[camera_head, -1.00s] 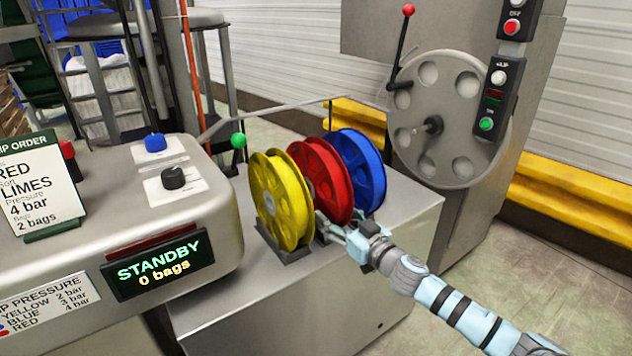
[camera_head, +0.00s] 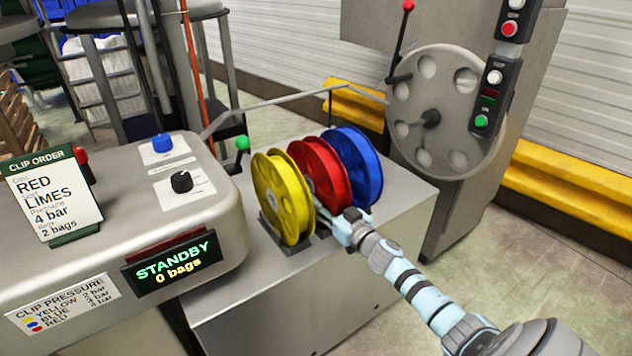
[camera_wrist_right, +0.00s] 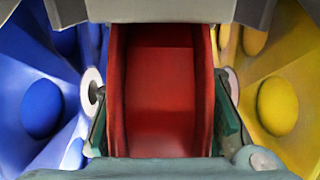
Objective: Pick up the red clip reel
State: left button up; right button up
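The red clip reel (camera_head: 322,174) stands upright between the yellow reel (camera_head: 281,198) and the blue reel (camera_head: 356,166) on the steel cabinet. My right gripper (camera_head: 332,215) is at its near side, low down. In the right wrist view the red reel (camera_wrist_right: 160,95) fills the middle, between the two finger pads of the right gripper (camera_wrist_right: 163,120). The pads lie close along its two flanges; whether they press on it I cannot tell. The fingertips are partly hidden behind the reels in the head view. My left gripper is not in view.
The yellow reel (camera_wrist_right: 275,85) and blue reel (camera_wrist_right: 45,95) flank the fingers closely. A console with a STANDBY display (camera_head: 172,262) and a clip order card (camera_head: 52,195) is at left. A grey disc machine (camera_head: 445,110) stands behind at right. The cabinet top (camera_head: 400,200) is clear at right.

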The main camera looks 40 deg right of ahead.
aim_at(326, 153)
grip_shut()
jog(key=shift+r, duration=0.15)
notch_tip(326, 153, up, 19)
jog(key=p, duration=1.8)
jog(key=shift+r+p, duration=0.1)
jog(key=shift+p, duration=0.3)
jog(key=shift+r+p, duration=0.35)
jog(key=shift+r, duration=0.05)
jog(key=shift+s, duration=0.1)
